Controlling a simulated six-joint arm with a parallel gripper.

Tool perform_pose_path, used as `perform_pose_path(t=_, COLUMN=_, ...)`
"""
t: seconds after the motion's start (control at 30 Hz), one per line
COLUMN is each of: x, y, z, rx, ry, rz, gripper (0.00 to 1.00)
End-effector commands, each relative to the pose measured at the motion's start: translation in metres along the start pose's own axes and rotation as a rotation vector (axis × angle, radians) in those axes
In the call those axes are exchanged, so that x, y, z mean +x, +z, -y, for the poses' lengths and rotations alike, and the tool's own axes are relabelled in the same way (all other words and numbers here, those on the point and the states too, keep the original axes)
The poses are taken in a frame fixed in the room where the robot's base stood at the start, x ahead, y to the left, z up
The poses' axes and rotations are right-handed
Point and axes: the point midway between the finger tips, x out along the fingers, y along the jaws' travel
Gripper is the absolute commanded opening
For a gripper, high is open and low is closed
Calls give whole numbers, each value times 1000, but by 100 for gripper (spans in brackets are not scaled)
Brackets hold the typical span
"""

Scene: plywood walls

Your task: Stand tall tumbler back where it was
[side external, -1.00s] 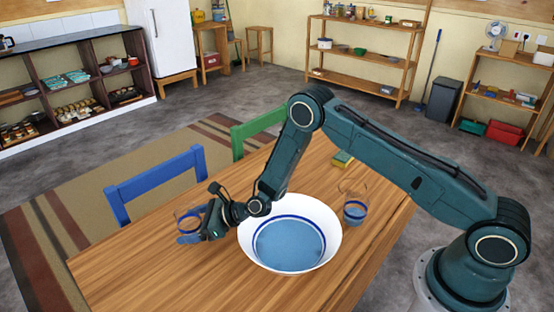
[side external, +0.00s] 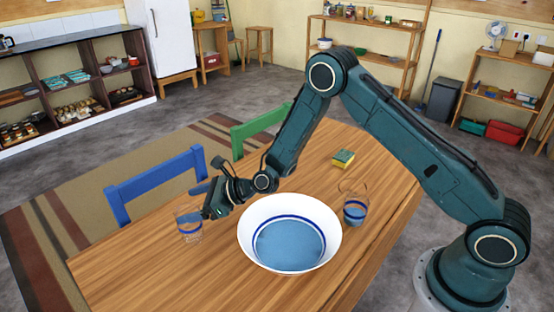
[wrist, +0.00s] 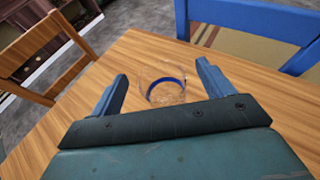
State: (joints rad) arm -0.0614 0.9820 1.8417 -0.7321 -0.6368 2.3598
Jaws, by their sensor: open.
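A clear glass tumbler with a blue band (side external: 190,232) stands upright on the wooden table, left of the bowl in the side view. It also shows in the wrist view (wrist: 166,92), in line with the gap between my fingers. My gripper (side external: 205,199) is open and empty, up and to the right of this glass in the side view, with its near finger overlapping the rim there. It also shows in the wrist view (wrist: 162,72). A second clear glass (side external: 355,211) with a blue lower part stands right of the bowl. I cannot tell for certain which glass is the tall tumbler.
A large white bowl (side external: 247,236) with a blue ring and blue inside stands between the glasses. A yellow and green sponge (side external: 343,158) lies farther back. A blue chair (side external: 158,177) and a green chair (side external: 262,127) stand along the table's far edge. The table's front left is clear.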

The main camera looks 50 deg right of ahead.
Motion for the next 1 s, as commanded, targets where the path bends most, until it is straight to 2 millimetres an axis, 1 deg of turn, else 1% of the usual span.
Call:
perform_pose_path(t=0.47, x=0, y=0, z=0, rx=-1, ry=0, rz=0, gripper=80)
perform_pose_path(t=0.63, x=-2, y=4, z=0, rx=-27, ry=3, rz=-4, gripper=80)
perform_pose_path(t=0.77, x=-9, y=15, z=0, rx=-95, ry=8, rz=-15, gripper=80)
perform_pose_path(t=0.83, x=-15, y=23, z=0, rx=-155, ry=14, rz=-26, gripper=80)
perform_pose_path(t=0.93, x=-28, y=39, z=-1, rx=-274, ry=26, rz=-49, gripper=80)
perform_pose_path(t=1.0, x=-39, y=52, z=-1, rx=-374, ry=35, rz=-68, gripper=80)
